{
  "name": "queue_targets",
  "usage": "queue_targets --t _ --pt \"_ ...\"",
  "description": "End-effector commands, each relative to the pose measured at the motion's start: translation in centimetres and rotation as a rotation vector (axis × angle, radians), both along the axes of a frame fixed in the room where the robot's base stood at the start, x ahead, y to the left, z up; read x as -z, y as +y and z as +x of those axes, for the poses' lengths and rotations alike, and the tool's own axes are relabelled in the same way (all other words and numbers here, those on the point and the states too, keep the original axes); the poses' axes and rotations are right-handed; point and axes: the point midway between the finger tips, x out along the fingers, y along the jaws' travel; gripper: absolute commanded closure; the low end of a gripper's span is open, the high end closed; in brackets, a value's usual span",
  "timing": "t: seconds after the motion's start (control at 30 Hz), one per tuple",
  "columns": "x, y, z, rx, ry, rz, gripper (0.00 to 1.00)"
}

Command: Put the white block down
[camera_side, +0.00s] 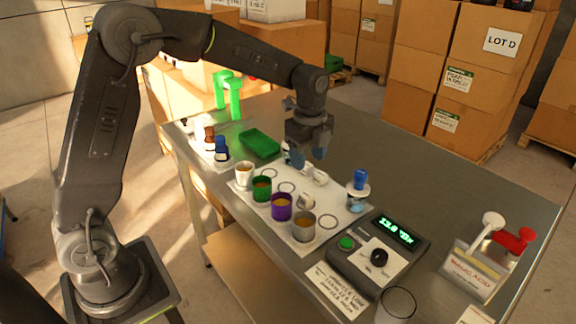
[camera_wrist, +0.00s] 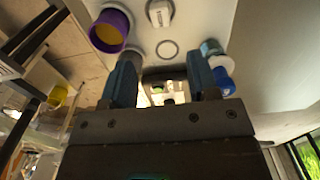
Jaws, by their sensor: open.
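A small white block (camera_side: 318,177) lies on the white mat (camera_side: 330,212), below and slightly right of my gripper in the side view. What looks like the same block, with dark print on it, shows at the top of the wrist view (camera_wrist: 160,13). My gripper (camera_side: 305,157) is above the mat, with its blue fingers pointing down and apart. In the wrist view the fingers (camera_wrist: 164,78) are spread, and no block is clearly held between them. The side view does not show well how far the fingertips are from the block.
A purple cup (camera_side: 280,208), green cup (camera_side: 261,190), white cup (camera_side: 244,173) and metal cup (camera_side: 303,228) line the mat's front. A blue-topped bottle (camera_side: 359,187) stands right. A scale (camera_side: 378,256) and green tray (camera_side: 259,144) flank the mat. The rear right tabletop is clear.

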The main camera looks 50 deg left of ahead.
Motion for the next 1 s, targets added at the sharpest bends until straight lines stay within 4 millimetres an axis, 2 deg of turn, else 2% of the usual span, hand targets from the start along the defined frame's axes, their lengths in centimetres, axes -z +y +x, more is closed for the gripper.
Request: queue_targets --t 0.13,0.27,0.4,0.6,0.8,0.9,1.0 --pt "-0.7 -0.1 -0.4 -0.026 -0.010 0.000 0.45" --pt "-3.2 -0.3 -2.5 -0.166 -0.061 -0.003 0.45" --pt "-6.9 -0.8 -7.1 -0.443 -0.150 -0.030 0.45" --pt "-9.9 -1.3 -14.6 -0.880 -0.272 -0.124 0.45" --pt "-10.0 -1.7 -21.1 -1.268 -0.357 -0.265 0.45" --pt "-9.5 -1.8 -23.1 -1.404 -0.376 -0.325 0.45" --pt "-9.1 -1.8 -24.3 -1.490 -0.385 -0.366 0.45"
